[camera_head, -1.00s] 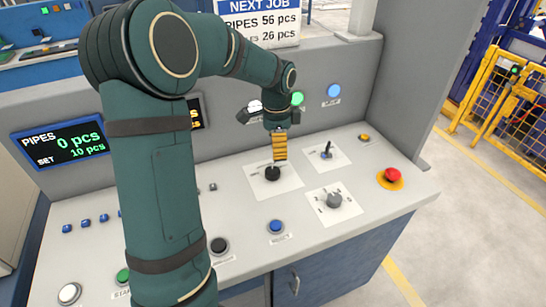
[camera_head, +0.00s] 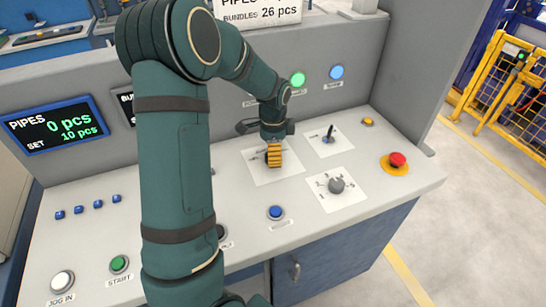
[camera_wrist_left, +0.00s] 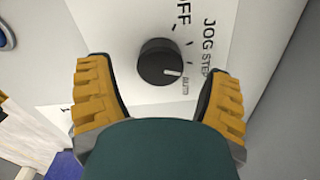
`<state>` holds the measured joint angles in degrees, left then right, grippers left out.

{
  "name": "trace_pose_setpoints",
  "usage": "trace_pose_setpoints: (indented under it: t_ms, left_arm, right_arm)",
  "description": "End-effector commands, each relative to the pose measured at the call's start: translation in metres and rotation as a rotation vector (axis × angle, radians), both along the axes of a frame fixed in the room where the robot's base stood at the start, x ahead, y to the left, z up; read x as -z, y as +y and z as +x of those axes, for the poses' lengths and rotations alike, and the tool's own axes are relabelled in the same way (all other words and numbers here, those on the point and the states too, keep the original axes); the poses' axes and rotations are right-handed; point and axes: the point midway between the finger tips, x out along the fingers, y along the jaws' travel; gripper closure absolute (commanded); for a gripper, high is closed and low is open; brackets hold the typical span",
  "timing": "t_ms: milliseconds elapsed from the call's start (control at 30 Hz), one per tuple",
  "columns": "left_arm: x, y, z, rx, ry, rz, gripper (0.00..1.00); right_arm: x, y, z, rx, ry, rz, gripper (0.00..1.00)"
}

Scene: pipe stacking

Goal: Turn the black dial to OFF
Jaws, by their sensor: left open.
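The black dial (camera_wrist_left: 160,62) is round, on a white plate (camera_wrist_left: 190,30) with the labels OFF, JOG STEP and AUTO. Its white mark points towards AUTO. In the wrist view the dial lies between the two yellow fingers of my left gripper (camera_wrist_left: 160,72), which is open with a gap on each side. In the head view my left gripper (camera_head: 274,153) points down over the dial's plate (camera_head: 287,170) and mostly hides the dial. My right gripper is not in view.
A lever switch (camera_head: 329,134) stands behind and right of the gripper, and a grey dial (camera_head: 336,185) is in front and right. A blue button (camera_head: 275,212) lies nearer the front edge. A red stop button (camera_head: 397,160) is at the right. A grey panel wall (camera_head: 225,105) rises behind.

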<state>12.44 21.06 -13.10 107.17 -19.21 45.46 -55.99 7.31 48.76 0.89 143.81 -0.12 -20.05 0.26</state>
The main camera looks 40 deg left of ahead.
Motion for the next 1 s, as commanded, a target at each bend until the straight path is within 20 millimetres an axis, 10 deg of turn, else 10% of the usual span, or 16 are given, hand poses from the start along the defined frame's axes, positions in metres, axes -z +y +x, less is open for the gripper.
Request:
trace_pose_setpoints:
  t_ms: [500, 700, 1000]
  left_arm:
    - [0.0166, 0.0001, -0.0001, -0.001, 0.0, 0.0, 0.2]
    - [0.0165, 0.0, 0.0, 0.0, 0.0, 0.0, 0.9]
    - [0.0162, -0.0001, 0.0002, -0.022, -0.001, -0.001, 0.9]
  right_arm:
    - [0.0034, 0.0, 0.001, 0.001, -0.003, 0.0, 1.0]
    - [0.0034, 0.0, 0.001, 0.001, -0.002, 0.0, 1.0]
    - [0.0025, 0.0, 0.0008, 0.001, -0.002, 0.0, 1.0]
